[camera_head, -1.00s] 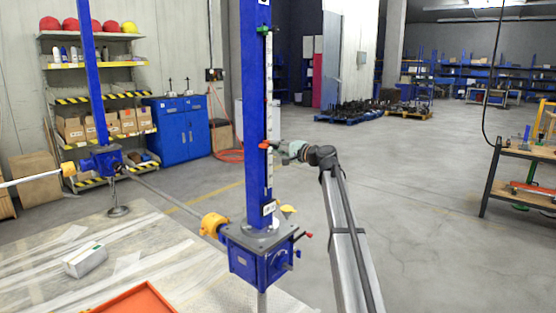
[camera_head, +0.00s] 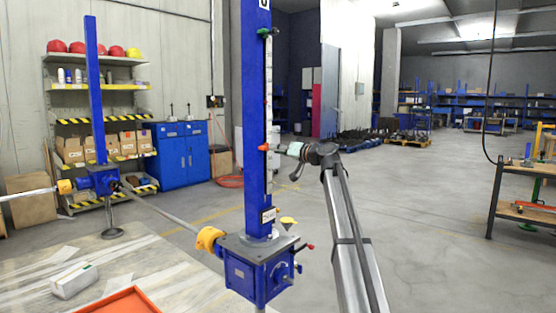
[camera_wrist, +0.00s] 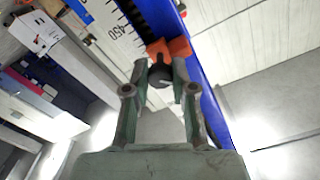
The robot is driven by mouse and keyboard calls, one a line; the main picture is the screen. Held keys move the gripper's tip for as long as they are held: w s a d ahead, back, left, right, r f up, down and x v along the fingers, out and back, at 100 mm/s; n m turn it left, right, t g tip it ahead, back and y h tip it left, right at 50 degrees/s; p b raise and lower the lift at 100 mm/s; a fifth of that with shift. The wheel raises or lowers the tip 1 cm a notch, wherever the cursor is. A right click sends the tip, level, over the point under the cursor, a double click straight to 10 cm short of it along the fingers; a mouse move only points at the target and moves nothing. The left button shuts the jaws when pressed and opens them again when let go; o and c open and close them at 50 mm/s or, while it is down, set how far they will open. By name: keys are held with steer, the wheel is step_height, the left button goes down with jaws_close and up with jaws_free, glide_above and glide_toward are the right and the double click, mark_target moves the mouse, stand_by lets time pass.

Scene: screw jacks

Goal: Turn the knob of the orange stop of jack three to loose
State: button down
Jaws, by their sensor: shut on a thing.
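The jack (camera_head: 258,110) is a tall blue column on a blue gearbox (camera_head: 258,268). Its orange stop (camera_head: 263,147) sits partway up the scale side of the column. In the wrist view the orange stop (camera_wrist: 178,47) is beside the scale, near the 450 mark. Its dark round knob (camera_wrist: 159,76) faces the camera. My gripper (camera_wrist: 160,72) is shut on this knob, one finger on each side, with the fingers hiding its sides. In the head view my gripper (camera_head: 282,148) reaches the stop from the right. I cannot read the knob's setting.
A green stop (camera_head: 266,32) sits higher on the same column. A red-tipped lever (camera_head: 308,247) sticks out of the gearbox. A second blue jack (camera_head: 96,110) stands at the left, linked by a shaft (camera_head: 160,213). The floor at right is free up to a workbench (camera_head: 530,190).

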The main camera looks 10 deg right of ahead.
steer(key=shift+n+b, duration=1.05)
steer(key=shift+n, duration=0.25)
steer(key=c, duration=0.9)
jaws_free()
steer(key=shift+c, duration=0.2)
steer(key=shift+d, duration=0.1)
steer(key=v, duration=1.1)
steer(key=shift+s+d, duration=0.25)
steer(key=shift+s, duration=0.1)
